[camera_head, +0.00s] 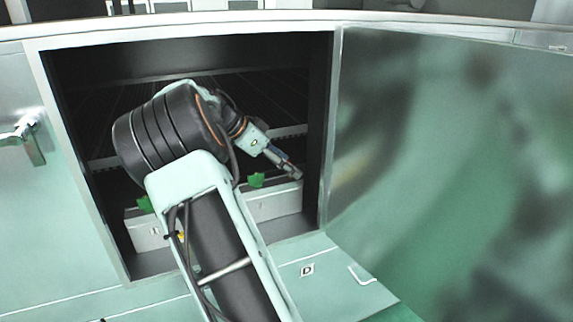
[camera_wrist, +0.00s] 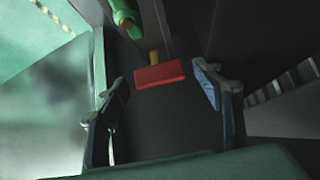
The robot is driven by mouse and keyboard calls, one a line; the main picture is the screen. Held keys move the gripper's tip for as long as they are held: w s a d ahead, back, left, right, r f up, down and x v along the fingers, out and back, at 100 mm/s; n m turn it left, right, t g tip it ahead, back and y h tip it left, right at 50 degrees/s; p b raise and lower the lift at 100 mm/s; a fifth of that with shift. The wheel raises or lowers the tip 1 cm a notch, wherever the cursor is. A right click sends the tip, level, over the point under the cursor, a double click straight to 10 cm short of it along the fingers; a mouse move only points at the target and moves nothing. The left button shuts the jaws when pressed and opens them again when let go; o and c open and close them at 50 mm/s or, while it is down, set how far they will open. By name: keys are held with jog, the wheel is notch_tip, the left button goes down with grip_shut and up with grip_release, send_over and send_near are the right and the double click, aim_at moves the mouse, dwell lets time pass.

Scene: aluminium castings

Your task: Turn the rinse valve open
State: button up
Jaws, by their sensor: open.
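A red bar-shaped handle on a short brass-coloured stem, which looks like the rinse valve (camera_wrist: 160,74), shows in the wrist view at upper middle. It lies crosswise in the picture, between my two fingertips. My gripper (camera_wrist: 160,82) is open, with one finger left and one right of the red handle. A gap shows on both sides, and I see no contact. In the head view my gripper (camera_head: 294,172) reaches inside the dark cabinet near its right wall. The red handle cannot be made out there.
The cabinet opening (camera_head: 331,130) frames my arm closely on the right. A large panel, perhaps an open door (camera_head: 440,150), stands at right. Green parts (camera_head: 257,180) sit by a pale block (camera_head: 275,204) inside. A green pipe (camera_wrist: 126,18) is above the handle.

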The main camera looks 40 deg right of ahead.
jog(key=c, duration=1.2)
jog(key=shift+o, duration=0.2)
